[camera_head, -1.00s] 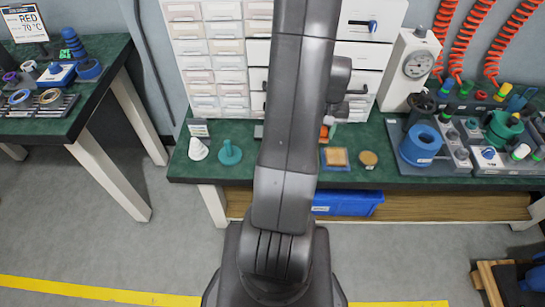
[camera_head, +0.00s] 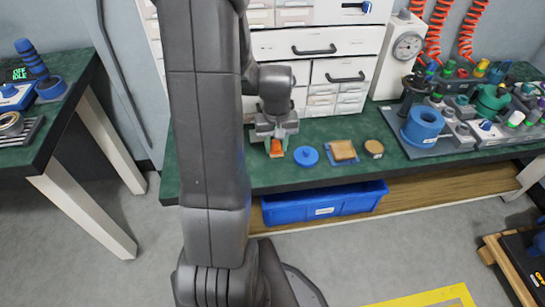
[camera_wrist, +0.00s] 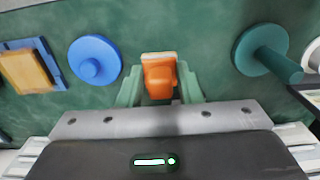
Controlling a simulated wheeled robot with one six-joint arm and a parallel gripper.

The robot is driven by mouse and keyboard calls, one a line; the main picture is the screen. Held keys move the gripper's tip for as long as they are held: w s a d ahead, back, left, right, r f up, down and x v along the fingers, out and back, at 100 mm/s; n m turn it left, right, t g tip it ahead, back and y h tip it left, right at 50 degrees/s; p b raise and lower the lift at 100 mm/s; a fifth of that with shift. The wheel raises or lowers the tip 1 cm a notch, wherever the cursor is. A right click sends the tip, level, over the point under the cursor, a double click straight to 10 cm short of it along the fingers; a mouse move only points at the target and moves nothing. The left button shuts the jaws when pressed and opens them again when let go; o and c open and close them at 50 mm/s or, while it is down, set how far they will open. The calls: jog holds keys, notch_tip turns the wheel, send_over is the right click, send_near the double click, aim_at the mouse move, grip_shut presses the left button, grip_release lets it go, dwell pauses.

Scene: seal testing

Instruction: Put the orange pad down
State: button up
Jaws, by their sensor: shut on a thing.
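The orange pad (camera_wrist: 160,78) is between the two fingers of my gripper (camera_wrist: 160,92) in the wrist view, and the fingers are shut on it. In the head view the orange pad (camera_head: 276,149) shows under my gripper (camera_head: 275,142), at the green bench top (camera_head: 240,175) near its front left part. The pad is at or just above the bench surface; I cannot tell whether it touches. A blue round knobbed disc (camera_head: 306,156) lies just to its right in the head view. It also shows left of the pad in the wrist view (camera_wrist: 95,60).
A tan block on a blue square (camera_head: 343,151) and a round tan-topped piece (camera_head: 374,148) lie further right. A teal knobbed piece (camera_wrist: 266,55) stands on the pad's other side. White drawers (camera_head: 320,45) rise behind. A blue bin (camera_head: 325,203) sits below the bench.

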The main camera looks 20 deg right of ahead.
aim_at(276, 149)
jog(key=shift+f+b, duration=0.5)
jog(key=shift+f, duration=1.55)
jog(key=shift+f, duration=0.1)
jog(key=o, duration=1.1)
jog(key=shift+f, duration=0.1)
notch_tip(276, 149, up, 12)
jog(key=p, duration=0.3)
jog(key=shift+r, duration=0.2)
